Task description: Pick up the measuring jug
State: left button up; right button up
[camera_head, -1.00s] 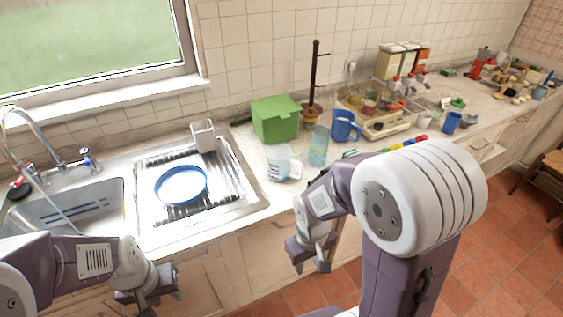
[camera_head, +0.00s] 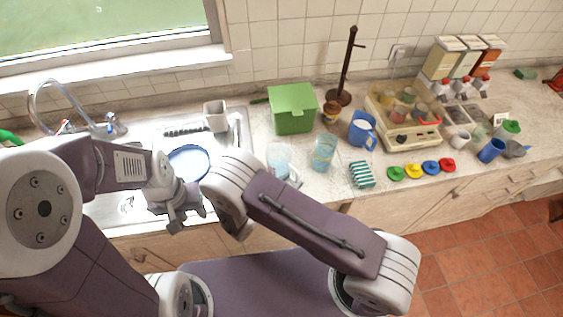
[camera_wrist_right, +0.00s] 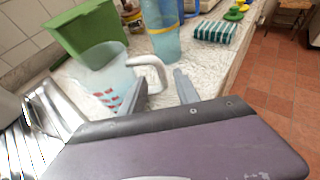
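The measuring jug (camera_head: 279,155) is clear with a white handle and stands upright on the counter, right of the sink, in the head view. In the right wrist view the jug (camera_wrist_right: 103,77) shows red markings, and its handle points toward the fingers. My right gripper (camera_wrist_right: 158,87) is open, one finger either side of the handle's lower end in the picture; I see no grip on it. In the head view my right arm hides this gripper. My left gripper (camera_head: 188,219) looks open and empty, in front of the sink, away from the jug.
A blue-tinted glass (camera_head: 323,153) stands close to the right of the jug. A green box (camera_head: 293,110) is behind it. A blue jug (camera_head: 362,130) and a striped cloth block (camera_head: 362,174) are further right. The drainer with a blue-rimmed plate (camera_head: 188,162) lies left.

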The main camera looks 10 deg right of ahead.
aim_at(296, 180)
jog(key=shift+w+d+f, duration=0.25)
jog(key=shift+w+d, duration=0.15)
jog(key=shift+d, duration=0.15)
jog(key=p+x, duration=0.2)
jog(key=x, duration=0.2)
jog(key=shift+d+f, duration=0.2)
jog(key=shift+w+d+f, duration=0.15)
jog(key=shift+w, duration=0.05)
grip_shut()
dwell(0.7)
